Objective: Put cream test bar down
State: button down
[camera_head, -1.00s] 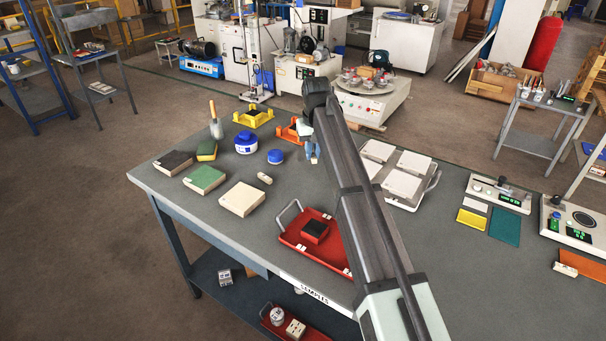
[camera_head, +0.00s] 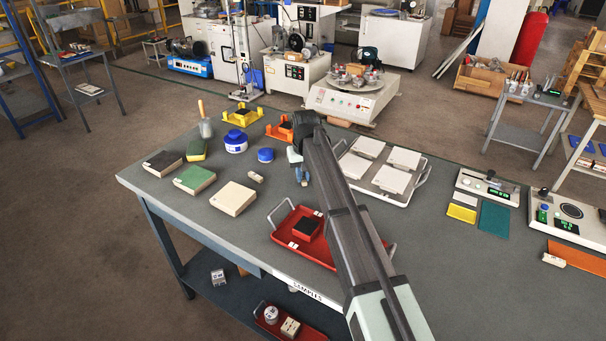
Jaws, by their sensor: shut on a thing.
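A separate small cream piece (camera_head: 255,176) lies on the table left of the gripper. The red tray holds a dark-topped red block (camera_head: 307,229).
A white tray with several pale tiles (camera_head: 391,181) stands right of my arm. Cream (camera_head: 232,199), green (camera_head: 194,179) and dark (camera_head: 163,163) blocks lie at left. Yellow (camera_head: 242,117) and orange (camera_head: 279,131) holders stand behind.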

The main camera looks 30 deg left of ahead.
aim_at(304, 181)
jog(key=c, duration=1.1)
grip_release()
jog(key=shift+f, duration=0.1)
notch_tip(304, 181, up, 11)
jog(key=s, duration=0.1)
jog(key=shift+d+r, duration=0.2)
jog(key=shift+d, duration=0.25)
jog(key=shift+o, duration=0.5)
jog(key=shift+r, duration=0.4)
